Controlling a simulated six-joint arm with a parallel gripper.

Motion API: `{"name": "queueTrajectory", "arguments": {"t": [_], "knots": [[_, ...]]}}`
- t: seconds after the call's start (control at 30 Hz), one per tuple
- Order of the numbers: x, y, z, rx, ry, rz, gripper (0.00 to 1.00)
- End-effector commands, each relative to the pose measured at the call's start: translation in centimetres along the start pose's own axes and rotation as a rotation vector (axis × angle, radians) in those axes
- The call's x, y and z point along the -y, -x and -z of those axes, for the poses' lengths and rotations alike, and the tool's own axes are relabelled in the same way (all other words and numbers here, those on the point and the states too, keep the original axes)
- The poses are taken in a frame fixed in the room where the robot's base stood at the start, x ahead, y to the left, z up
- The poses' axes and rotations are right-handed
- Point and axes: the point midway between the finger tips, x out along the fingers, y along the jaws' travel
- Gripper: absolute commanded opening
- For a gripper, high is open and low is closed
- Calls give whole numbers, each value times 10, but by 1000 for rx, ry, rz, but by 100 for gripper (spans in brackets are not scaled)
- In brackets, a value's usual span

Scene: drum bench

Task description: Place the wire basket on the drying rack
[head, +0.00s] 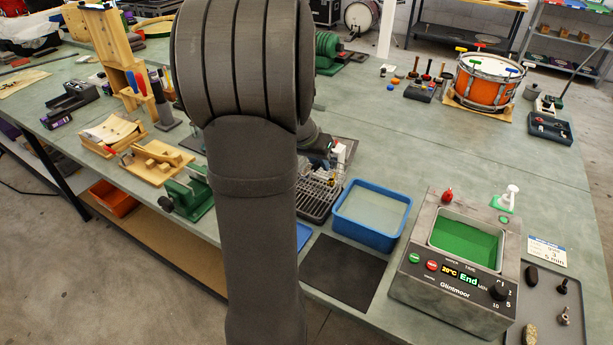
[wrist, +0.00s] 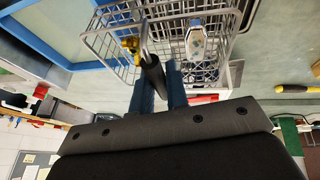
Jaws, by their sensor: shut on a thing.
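The wire basket (head: 325,184) is partly hidden behind my arm in the head view. My gripper (wrist: 158,88) is shut on its dark handle (wrist: 153,72). In the wrist view the wire basket (wrist: 226,22) holds a brass-coloured part (wrist: 130,44) and a pale metal part (wrist: 196,42). The drying rack appears as a dark tray with wires (head: 314,208) just left of the blue tub, at or under the basket. I cannot tell whether the basket touches it.
The blue tub (head: 345,222) stands right of the basket. The cleaner (head: 440,297) shows "End", with green inside its tank. A black mat (head: 343,270) lies in front of the tub. A green vise (head: 192,192) and wooden pieces stand left of my arm.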

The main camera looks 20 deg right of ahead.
Motion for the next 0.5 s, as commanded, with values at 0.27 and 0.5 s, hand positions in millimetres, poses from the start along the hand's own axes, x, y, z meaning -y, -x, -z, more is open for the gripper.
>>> {"name": "queueTrajectory", "arguments": {"t": [0.27,0.5], "knots": [[45,-17,-2,0,1,0,0],[50,-34,-10,3,0,-1,0]]}}
